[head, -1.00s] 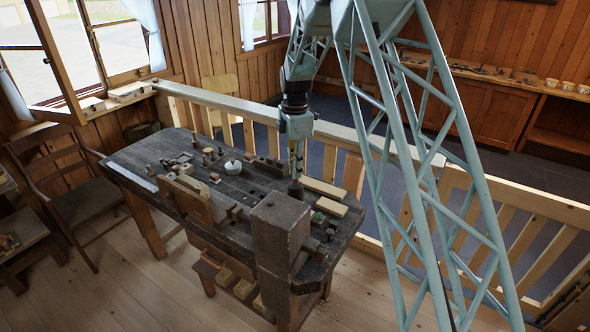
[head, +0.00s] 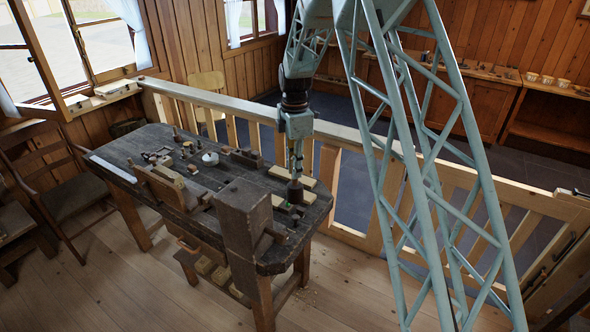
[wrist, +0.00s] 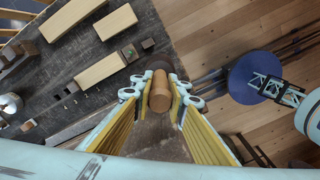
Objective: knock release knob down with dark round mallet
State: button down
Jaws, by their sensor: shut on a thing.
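My gripper (wrist: 160,98) is shut on the upright wooden handle (wrist: 160,92) of the mallet. The mallet's dark round head (head: 294,191) hangs below the fingers, over the right part of the dark workbench (head: 235,178). In the wrist view the head shows only partly behind the handle. A small brown turned knob (wrist: 147,43) stands beside a small dark block (wrist: 130,53), just beyond the mallet in that view. It looks like the release knob, but I cannot be certain. The gap between mallet head and knob cannot be judged. In the head view the knob is not clearly visible.
Pale wood bars (wrist: 101,71) lie near the mallet. A tall dark wooden block (head: 243,215) rises at the bench's front. Small turned pieces and a round white-topped pot (head: 210,159) stand farther left. A wooden railing (head: 340,130) runs behind the bench.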

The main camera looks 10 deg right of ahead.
aim_at(296, 185)
jog(key=shift+s+d, duration=0.1)
jog(key=shift+f, duration=0.1)
dwell(0.5)
jog(key=shift+f+b, duration=1.1)
jog(key=shift+f, duration=1.75)
jog(key=shift+f, duration=0.15)
jog(key=shift+f+b, duration=1)
jog(key=shift+f, duration=0.75)
jog(key=shift+r, duration=0.15)
